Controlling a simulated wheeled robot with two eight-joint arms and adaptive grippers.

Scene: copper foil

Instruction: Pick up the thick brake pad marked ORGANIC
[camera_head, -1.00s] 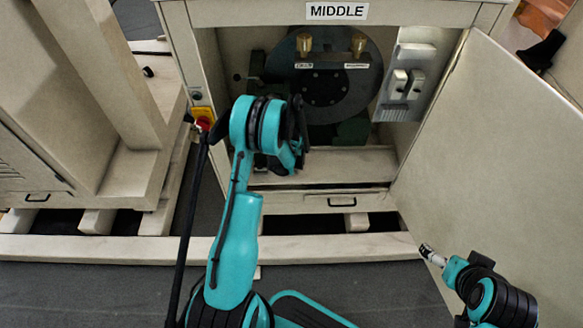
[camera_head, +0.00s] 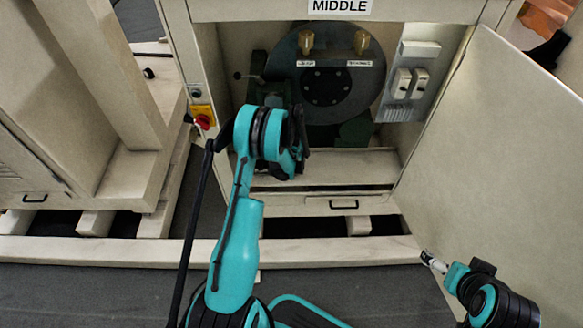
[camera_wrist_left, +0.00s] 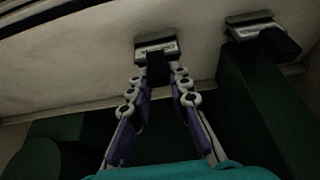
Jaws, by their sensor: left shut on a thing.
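In the left wrist view, my left gripper (camera_wrist_left: 158,80) is shut on a dark block-like pad (camera_wrist_left: 157,68) with a pale label plate at its far end. The lettering on it is too blurred to read. A second similar dark pad (camera_wrist_left: 280,44) sits to the right, also below a labelled plate, apart from my fingers. In the head view, my left arm reaches into the open cabinet and its wrist hides the fingers and the pads. My right gripper (camera_head: 433,262) is low at the right, in front of the open door; its jaws are too small to judge.
The cabinet marked MIDDLE (camera_head: 340,8) holds a large dark disc (camera_head: 345,95) with two brass knobs above, and a switch panel (camera_head: 407,85) at right. Its open door (camera_head: 500,160) stands at right. A red-yellow switch (camera_head: 202,118) is on the left post. A drawer (camera_head: 343,205) lies below.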

